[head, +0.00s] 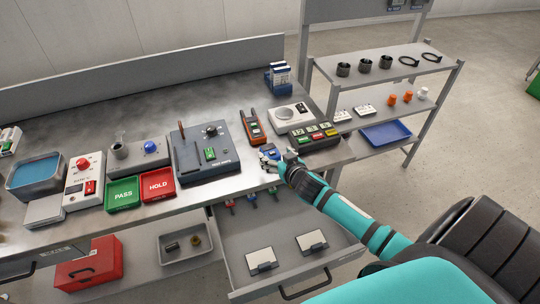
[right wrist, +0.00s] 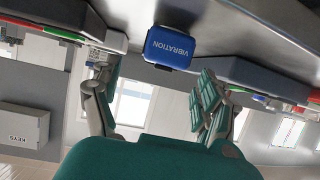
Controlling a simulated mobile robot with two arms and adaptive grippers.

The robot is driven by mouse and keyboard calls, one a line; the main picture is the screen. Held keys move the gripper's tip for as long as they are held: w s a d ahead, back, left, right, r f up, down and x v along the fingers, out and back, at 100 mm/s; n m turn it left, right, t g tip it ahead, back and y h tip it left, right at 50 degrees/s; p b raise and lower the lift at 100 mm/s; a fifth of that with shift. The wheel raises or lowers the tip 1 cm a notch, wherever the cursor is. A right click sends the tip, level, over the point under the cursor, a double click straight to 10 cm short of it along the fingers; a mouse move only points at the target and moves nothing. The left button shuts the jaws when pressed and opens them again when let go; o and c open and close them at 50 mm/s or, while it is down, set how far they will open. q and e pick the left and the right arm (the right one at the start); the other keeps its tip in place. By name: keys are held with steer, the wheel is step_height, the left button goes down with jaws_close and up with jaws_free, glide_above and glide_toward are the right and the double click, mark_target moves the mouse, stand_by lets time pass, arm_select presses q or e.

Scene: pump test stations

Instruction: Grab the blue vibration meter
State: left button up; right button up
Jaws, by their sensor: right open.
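The blue vibration meter (head: 268,152) lies near the front edge of the metal bench in the head view, partly covered by my right gripper (head: 277,159). In the right wrist view the meter (right wrist: 168,47) shows its "VIBRATION" label, beyond and between the two spread fingers of my right gripper (right wrist: 155,95). The fingers are open with a gap on both sides, and I see no contact with the meter. My left gripper is in neither view.
A dark test unit (head: 205,151) stands left of the meter. An orange-and-black instrument (head: 252,126) lies behind it, and a dark box with coloured buttons (head: 315,137) sits to its right. An open drawer (head: 285,240) juts out below the bench edge.

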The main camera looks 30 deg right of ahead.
mark_target(273, 155)
steer(key=shift+w, duration=0.15)
steer(key=shift+w+f, duration=0.15)
steer(key=shift+w, duration=0.05)
steer(key=x, duration=0.3)
steer(key=shift+w+f, duration=0.25)
steer(key=shift+f, duration=0.1)
steer(key=shift+w+f, duration=0.25)
steer(key=shift+w, duration=0.15)
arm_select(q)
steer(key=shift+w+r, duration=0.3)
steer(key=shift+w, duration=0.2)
arm_select(e)
steer(key=shift+c, duration=0.8)
steer(key=c, duration=1.4)
steer(key=shift+r, duration=0.1)
jaws_close()
